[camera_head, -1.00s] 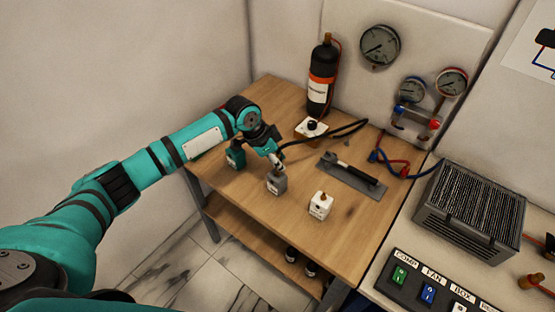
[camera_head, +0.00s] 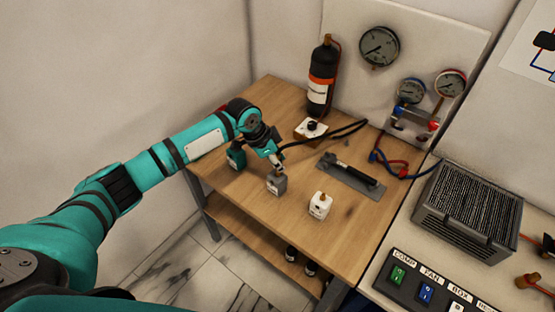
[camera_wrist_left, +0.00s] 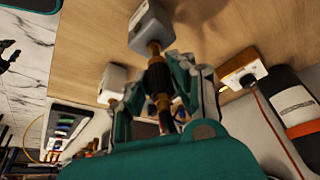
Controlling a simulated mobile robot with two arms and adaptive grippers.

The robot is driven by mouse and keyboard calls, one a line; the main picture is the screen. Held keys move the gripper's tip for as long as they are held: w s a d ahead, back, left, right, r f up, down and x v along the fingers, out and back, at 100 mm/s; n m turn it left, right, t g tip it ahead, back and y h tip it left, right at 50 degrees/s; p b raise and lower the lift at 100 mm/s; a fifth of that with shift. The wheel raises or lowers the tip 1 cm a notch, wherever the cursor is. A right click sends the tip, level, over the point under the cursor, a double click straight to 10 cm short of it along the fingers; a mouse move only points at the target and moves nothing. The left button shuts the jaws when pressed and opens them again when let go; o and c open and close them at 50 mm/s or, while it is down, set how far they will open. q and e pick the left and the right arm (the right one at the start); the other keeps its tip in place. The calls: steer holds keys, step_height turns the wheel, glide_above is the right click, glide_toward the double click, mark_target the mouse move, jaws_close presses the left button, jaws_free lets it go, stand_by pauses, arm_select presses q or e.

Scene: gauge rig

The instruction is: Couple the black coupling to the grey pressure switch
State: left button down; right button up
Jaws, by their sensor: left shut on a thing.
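The grey pressure switch (camera_head: 277,183) stands on the wooden table. In the left wrist view it is the grey block (camera_wrist_left: 152,26) with a brass stem. My left gripper (camera_head: 276,162) is right above it, and also shows in the left wrist view (camera_wrist_left: 160,84). It is shut on the black coupling (camera_wrist_left: 157,80), which lies between the fingers. The coupling is in line with the stem and looks to meet it; how far it sits on is unclear. A dark claw-like shape (camera_wrist_left: 8,56) at the left wrist view's edge may be my right gripper; its jaws are unclear.
A white block (camera_head: 320,205) with a brass stem stands to the right. A teal block (camera_head: 236,156) is behind my wrist. The table front is clear.

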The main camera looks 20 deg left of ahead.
arm_select(q)
steer(key=shift+f, duration=0.2)
stand_by(0.3)
steer(key=shift+f+b, duration=0.65)
steer(key=shift+f, duration=0.3)
steer(key=shift+f, duration=0.2)
stand_by(0.4)
steer(key=c, duration=0.7)
jaws_free()
